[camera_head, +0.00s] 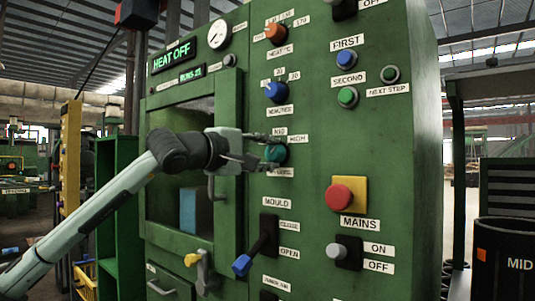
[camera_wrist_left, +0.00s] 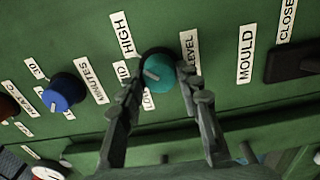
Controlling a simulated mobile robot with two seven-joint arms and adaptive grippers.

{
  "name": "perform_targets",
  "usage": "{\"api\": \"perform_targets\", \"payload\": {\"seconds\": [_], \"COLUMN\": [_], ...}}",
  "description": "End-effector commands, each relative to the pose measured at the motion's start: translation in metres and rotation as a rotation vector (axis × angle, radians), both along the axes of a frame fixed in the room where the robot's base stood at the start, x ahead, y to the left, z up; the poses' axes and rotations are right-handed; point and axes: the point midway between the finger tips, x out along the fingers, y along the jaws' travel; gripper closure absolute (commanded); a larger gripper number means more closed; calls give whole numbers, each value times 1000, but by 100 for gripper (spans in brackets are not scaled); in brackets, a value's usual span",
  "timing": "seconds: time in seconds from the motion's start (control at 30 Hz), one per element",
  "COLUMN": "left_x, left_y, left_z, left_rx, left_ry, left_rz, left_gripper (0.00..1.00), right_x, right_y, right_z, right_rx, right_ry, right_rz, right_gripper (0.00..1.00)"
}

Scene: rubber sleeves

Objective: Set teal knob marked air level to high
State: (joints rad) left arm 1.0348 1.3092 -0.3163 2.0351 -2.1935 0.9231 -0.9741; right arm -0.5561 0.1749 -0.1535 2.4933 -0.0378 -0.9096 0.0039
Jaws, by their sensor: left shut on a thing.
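The teal knob (camera_head: 275,153) is on the green machine panel, below the MID (camera_head: 279,131) and HIGH (camera_head: 298,139) labels. In the left wrist view the teal knob (camera_wrist_left: 163,72) has a pale pointer line on its left side, directed roughly toward the partly hidden MID label (camera_wrist_left: 122,74). The HIGH label (camera_wrist_left: 122,35) is farther up in that view. My left gripper (camera_head: 268,150) is shut on the teal knob, with one finger at each side of it (camera_wrist_left: 163,84). The LOW label is partly covered by a finger. My right gripper is not in view.
A blue knob (camera_head: 276,91) and an orange knob (camera_head: 276,33) are above the teal one. The mould lever (camera_head: 262,245) is below it. A red mains button (camera_head: 342,197) is to the lower right. The open machine chamber holds a blue block (camera_head: 188,210).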

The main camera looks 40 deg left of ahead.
Motion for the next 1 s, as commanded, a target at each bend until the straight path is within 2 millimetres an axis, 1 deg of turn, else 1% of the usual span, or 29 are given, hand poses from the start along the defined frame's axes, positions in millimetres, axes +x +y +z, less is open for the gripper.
{"api": "perform_targets", "payload": {"seconds": [0.1,0.13,0.3,0.57,0.67,0.77,0.9,1.0], "left_x": [0,0,0,0,-3,-12,-32,-40], "left_y": [0,0,0,0,2,4,3,7], "left_z": [0,0,0,0,0,-1,-1,0], "left_rx": [2,2,1,0,0,2,8,9], "left_ry": [0,0,0,0,0,1,4,-1], "left_rz": [1,1,1,1,3,6,5,10], "left_gripper": [95,65,45,45,45,45,45,45], "right_x": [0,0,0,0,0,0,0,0], "right_y": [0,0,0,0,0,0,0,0], "right_z": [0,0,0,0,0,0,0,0], "right_rx": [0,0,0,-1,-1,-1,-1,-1], "right_ry": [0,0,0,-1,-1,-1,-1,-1], "right_rz": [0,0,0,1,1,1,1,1], "right_gripper": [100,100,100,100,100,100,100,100]}}
